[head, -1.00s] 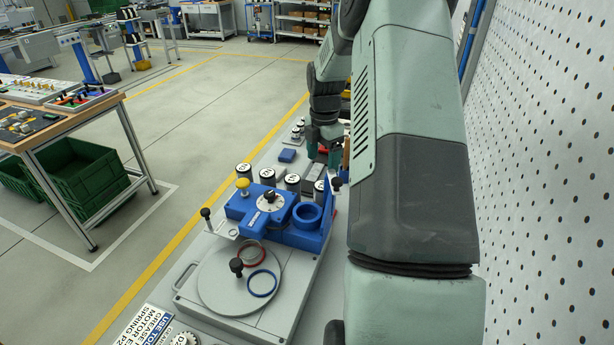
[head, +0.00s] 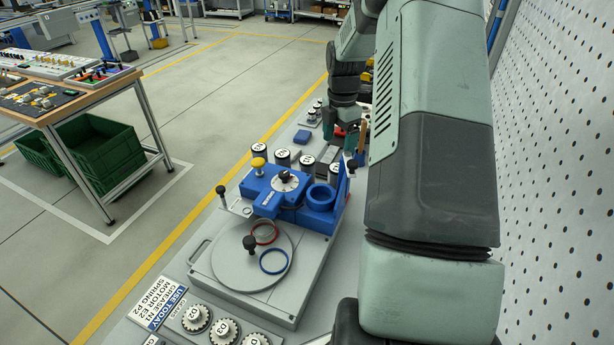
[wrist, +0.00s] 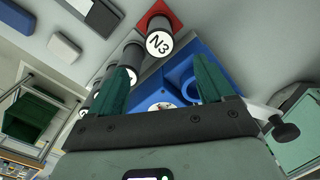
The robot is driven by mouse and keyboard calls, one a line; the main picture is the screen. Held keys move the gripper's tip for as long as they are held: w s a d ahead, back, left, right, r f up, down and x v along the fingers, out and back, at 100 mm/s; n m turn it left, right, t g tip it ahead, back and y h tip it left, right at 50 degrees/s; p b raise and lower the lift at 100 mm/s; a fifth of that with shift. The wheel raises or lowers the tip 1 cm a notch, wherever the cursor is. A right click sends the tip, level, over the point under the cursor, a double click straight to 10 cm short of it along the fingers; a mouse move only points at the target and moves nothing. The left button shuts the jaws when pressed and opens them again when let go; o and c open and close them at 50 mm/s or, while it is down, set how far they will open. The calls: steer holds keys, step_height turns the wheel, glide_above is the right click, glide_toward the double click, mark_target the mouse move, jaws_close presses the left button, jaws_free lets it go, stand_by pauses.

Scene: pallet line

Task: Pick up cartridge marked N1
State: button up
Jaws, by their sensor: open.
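Several dark cylindrical cartridges with round white labelled tops stand in a row behind the blue fixture in the head view, including a left one (head: 259,150) and a middle one (head: 283,157). In the wrist view, the cartridge marked N3 (wrist: 159,43) stands ahead of the fingers, by a red patch. Other cartridges are partly hidden behind the left finger, their marks unreadable, so I cannot tell which is N1. My gripper (wrist: 164,88) is open and empty, with green fingers. In the head view it hangs beyond the row, partly hidden by my arm.
The blue fixture (head: 268,197) with a dial and yellow knob sits on a grey base with a round plate (head: 222,262). A small blue block (head: 302,137) lies behind the row. A perforated wall (head: 550,200) bounds the right.

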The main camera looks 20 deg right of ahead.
mark_target(314, 160)
steer(key=shift+a+f, duration=0.1)
steer(key=shift+f, duration=0.1)
steer(key=f+m+y, duration=0.1)
steer(key=f+y, duration=0.1)
steer(key=f+m+t+y, duration=0.1)
steer(key=m+y, duration=0.1)
steer(key=f+m+y, duration=0.1)
steer(key=f+y, duration=0.1)
steer(key=y, duration=0.1)
steer(key=shift+d+f, duration=0.35)
steer(key=shift+d, duration=0.05)
steer(key=d+m+t+y, duration=0.4)
steer(key=t+y, duration=0.1)
steer(key=x, duration=0.7)
steer(key=w+x, duration=0.1)
steer(key=x, duration=0.2)
steer(key=shift+a+r, duration=0.1)
steer(key=shift+r, duration=0.2)
jaws_close()
